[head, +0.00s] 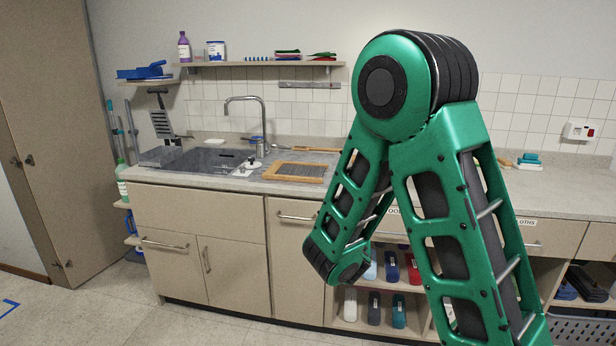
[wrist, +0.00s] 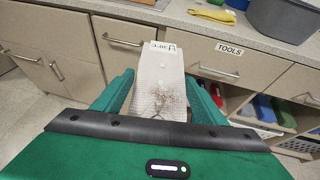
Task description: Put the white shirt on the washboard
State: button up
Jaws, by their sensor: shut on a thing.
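The white shirt (wrist: 158,75) is a flat folded white bundle with a small printed label at its far end and a dark branching stain near my gripper. My gripper (wrist: 160,98) is shut on it, with one green finger at each side, and holds it in front of the drawers. The washboard (head: 299,171), a wooden frame around a grey ribbed panel, lies on the counter right of the sink in the head view. The washboard is not visible in the wrist view. My arm hides my gripper and the shirt in the head view.
The sink (head: 208,160) and tall faucet (head: 245,105) are left of the washboard. A wooden-handled brush (head: 316,149) lies behind it. A wall shelf (head: 262,64) hangs above. In the wrist view, a yellow cloth (wrist: 212,16) and grey basin (wrist: 284,18) are on the counter.

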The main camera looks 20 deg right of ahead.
aim_at(302, 171)
jog(key=z, duration=0.85)
jog(key=k, duration=1.05)
jog(key=u, duration=1.05)
jog(key=i, duration=1.65)
jog(key=z, duration=0.05)
